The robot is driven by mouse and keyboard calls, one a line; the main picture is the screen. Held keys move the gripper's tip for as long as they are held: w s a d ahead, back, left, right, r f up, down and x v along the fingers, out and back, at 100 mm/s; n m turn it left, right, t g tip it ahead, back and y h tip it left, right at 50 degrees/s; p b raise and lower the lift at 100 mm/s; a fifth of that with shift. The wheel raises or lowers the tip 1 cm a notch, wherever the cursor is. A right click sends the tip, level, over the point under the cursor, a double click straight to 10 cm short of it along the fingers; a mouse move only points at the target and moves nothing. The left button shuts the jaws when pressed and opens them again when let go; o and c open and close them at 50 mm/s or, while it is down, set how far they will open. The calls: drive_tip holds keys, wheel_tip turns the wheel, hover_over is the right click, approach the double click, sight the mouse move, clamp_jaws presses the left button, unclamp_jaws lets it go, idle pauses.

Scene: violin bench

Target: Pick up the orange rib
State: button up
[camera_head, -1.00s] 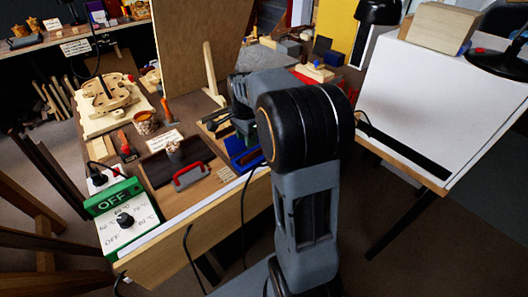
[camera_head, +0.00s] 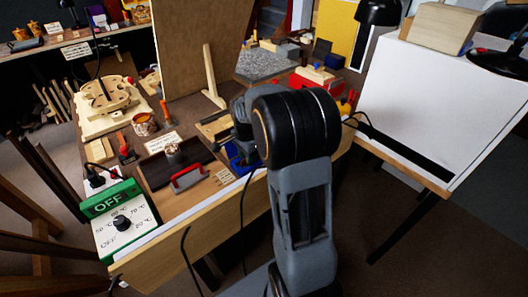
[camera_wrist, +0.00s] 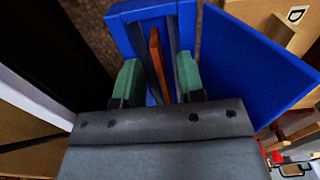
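In the wrist view, the orange rib (camera_wrist: 156,58) is a thin orange-brown strip standing on edge inside a blue holder (camera_wrist: 124,22), between dark grey strips. My gripper (camera_wrist: 161,70) is open, with one green fingertip on each side of the rib. Gaps show between the fingertips and the rib, and no contact is visible. In the head view, part of the blue holder (camera_head: 236,161) shows beside my arm. My arm hides the rib and my fingertips there.
A blue panel (camera_wrist: 255,62) stands close to the right of my fingers. On the bench are a red-handled tool (camera_head: 188,178), a green-and-white control box (camera_head: 122,222), a violin body in a mould (camera_head: 108,97) and a tall brown board (camera_head: 190,45).

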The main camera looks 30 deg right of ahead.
drive_tip(key=shift+c, duration=0.5)
clamp_jaws()
drive_tip(key=shift+r, duration=0.1)
